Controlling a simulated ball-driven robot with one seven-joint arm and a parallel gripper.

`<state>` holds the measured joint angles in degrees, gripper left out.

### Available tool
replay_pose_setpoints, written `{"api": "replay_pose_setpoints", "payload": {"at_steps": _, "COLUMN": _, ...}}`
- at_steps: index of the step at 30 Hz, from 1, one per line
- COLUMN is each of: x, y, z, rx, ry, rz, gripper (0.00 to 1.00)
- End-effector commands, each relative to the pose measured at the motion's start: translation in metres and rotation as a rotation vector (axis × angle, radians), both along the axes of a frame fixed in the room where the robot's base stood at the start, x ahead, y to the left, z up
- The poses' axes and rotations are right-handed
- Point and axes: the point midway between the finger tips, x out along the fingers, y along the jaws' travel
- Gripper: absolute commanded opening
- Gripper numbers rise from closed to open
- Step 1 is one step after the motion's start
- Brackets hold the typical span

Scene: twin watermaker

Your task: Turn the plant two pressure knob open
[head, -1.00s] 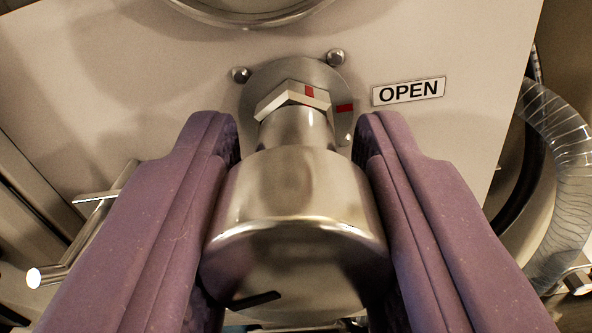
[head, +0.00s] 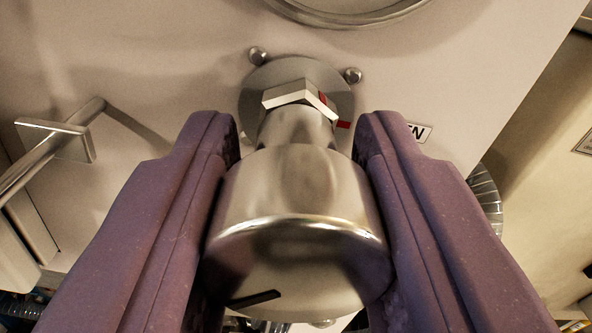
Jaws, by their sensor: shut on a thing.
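The pressure knob (head: 297,205) is a round brushed-metal cylinder with a dark slot mark low on its front face. It sits on a stem with a hex nut (head: 300,97) and a round flange (head: 253,90) on a pale panel. A red mark on the nut lies close to a red mark (head: 343,124) on the flange. The OPEN label (head: 421,132) is mostly hidden behind the right finger; only its end shows. My gripper (head: 296,190) is shut on the knob, with one purple finger on each side.
A metal handle (head: 60,140) stands out from the panel at the left. A round metal rim (head: 345,14) is at the top. A clear ribbed hose (head: 486,200) shows at the right, partly behind my finger.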

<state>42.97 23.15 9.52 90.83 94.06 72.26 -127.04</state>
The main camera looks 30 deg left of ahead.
Motion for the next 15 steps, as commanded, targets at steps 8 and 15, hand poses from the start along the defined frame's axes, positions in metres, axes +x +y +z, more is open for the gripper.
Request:
{"api": "replay_pose_setpoints", "payload": {"at_steps": 8, "x": -0.0004, "y": -0.0007, "z": -0.0053, "rx": 0.000, "ry": 0.010, "rz": 0.000, "gripper": 0.53}}
{"api": "replay_pose_setpoints", "payload": {"at_steps": 15, "x": -0.0002, "y": -0.0003, "z": -0.0024, "rx": 0.000, "ry": 0.005, "rz": 0.000, "gripper": 0.62}}
